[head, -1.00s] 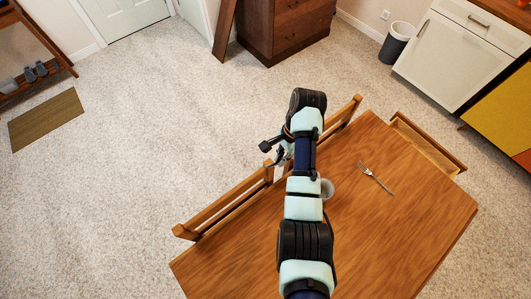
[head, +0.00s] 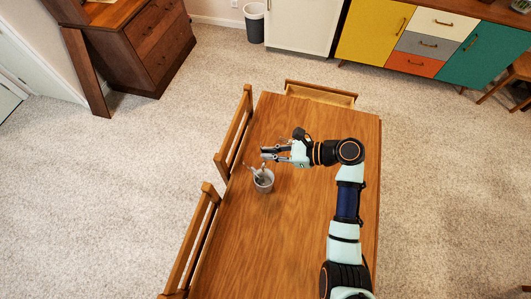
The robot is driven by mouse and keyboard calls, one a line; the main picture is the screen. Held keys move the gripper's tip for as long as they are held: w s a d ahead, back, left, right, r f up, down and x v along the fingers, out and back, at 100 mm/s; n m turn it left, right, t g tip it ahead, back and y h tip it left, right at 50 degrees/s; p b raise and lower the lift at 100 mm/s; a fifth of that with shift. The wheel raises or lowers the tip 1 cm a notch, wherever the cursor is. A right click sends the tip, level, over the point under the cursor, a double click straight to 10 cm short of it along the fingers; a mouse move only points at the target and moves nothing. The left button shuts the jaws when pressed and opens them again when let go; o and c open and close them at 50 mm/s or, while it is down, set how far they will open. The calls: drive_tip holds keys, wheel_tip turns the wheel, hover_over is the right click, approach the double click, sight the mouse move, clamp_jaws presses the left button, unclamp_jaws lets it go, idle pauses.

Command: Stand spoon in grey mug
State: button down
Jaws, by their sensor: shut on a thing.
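The grey mug (head: 264,184) stands upright on the wooden table (head: 290,225), near its left edge. My gripper (head: 264,154) is just above the mug and reaches in from the right, its fingers pointing left. It is shut on the spoon (head: 262,167), a small pale metal piece below the fingertips at the mug's mouth. Pale metal also shows at the mug's left rim. The spoon's lower end is hidden by the mug wall, and I cannot tell whether it touches the bottom.
Wooden chairs (head: 236,130) line the table's left side. Another chair (head: 321,93) stands at the far end. My arm covers the table's right side. The table's front middle is clear. No fork is visible now.

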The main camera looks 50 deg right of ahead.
wheel_tip(320, 180, down, 13)
drive_tip(key=b, duration=1)
idle(0.5)
drive_tip(key=shift+f, duration=0.1)
drive_tip(key=c, duration=1.2)
unclamp_jaws()
drive_tip(key=shift+s, duration=0.1)
drive_tip(key=v, duration=1.2)
